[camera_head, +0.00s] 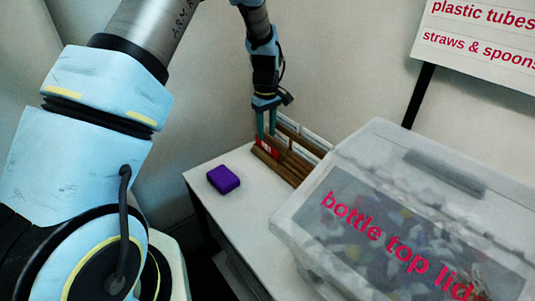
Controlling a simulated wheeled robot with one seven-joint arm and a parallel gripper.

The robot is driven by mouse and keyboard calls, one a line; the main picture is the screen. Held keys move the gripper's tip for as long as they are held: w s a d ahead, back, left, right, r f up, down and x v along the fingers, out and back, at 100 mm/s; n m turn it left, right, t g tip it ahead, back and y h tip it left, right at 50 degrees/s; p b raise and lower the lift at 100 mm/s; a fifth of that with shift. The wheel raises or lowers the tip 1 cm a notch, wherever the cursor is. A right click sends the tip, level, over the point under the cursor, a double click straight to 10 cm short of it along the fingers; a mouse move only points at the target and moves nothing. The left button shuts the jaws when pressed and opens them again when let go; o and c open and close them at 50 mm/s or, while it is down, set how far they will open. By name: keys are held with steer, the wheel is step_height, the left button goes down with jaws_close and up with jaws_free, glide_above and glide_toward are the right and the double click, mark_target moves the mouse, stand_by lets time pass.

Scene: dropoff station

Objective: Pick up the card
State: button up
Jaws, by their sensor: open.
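White cards (309,137) show further along the rack. The rack (285,166) has brown wooden bars. The gripper is open, and the fingers partly hide the rack's left end.
A purple block (223,179) lies on the white table (232,216) left of the rack. A large clear bin (355,165) labelled "bottle top lids" stands close to the right of the rack. A wall is behind, with a sign (475,37) at upper right. The table's front left is clear.

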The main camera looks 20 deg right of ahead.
mark_target(267, 150)
step_height(267, 150, down, 4)
steer(key=shift+w+d+f+b, duration=0.1)
steer(key=shift+w+d+b, duration=0.05)
steer(key=shift+b, duration=0.9)
jaws_close()
